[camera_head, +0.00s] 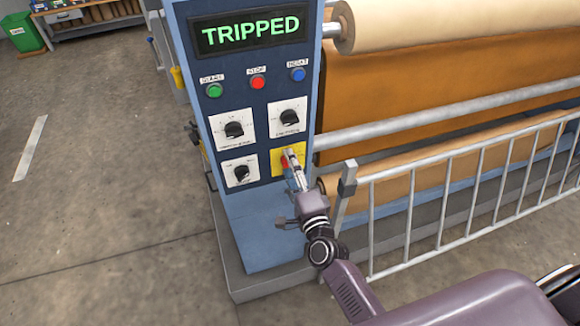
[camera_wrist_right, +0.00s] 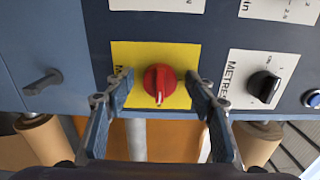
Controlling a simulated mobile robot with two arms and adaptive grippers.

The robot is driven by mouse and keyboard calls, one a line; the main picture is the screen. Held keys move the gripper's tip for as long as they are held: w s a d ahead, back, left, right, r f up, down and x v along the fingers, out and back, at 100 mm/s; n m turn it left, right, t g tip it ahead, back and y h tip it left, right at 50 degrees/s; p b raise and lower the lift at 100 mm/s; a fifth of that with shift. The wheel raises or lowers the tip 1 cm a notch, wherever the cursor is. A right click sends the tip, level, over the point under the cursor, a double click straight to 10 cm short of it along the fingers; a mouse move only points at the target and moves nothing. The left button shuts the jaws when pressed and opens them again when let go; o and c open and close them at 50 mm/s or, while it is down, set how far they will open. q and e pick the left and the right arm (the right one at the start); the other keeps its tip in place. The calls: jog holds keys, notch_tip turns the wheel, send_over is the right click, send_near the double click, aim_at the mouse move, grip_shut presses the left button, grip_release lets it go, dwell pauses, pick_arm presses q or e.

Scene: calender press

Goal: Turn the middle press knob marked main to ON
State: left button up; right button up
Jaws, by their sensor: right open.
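The red knob (camera_wrist_right: 160,82) sits on a yellow plate (camera_wrist_right: 121,56) in the right wrist view, its white mark pointing down in that picture. A label starting with M is partly covered by a finger. In the head view the yellow plate (camera_head: 302,151) is at the panel's lower right, with the red knob mostly hidden behind my right gripper (camera_head: 292,160). My right gripper is open, and in the wrist view its fingers (camera_wrist_right: 160,90) stand on either side of the knob. My left gripper is not in view.
The blue panel carries a display (camera_head: 250,30) reading TRIPPED, green (camera_head: 214,90), red (camera_head: 258,82) and blue (camera_head: 298,74) buttons, and black dials (camera_head: 233,130). A metal railing (camera_head: 440,195) and large rollers (camera_head: 450,75) lie to the right. Open floor is at left.

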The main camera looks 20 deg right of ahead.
jog(key=s, duration=1.2)
jog(key=shift+d, duration=0.2)
jog(key=shift+f, duration=0.1)
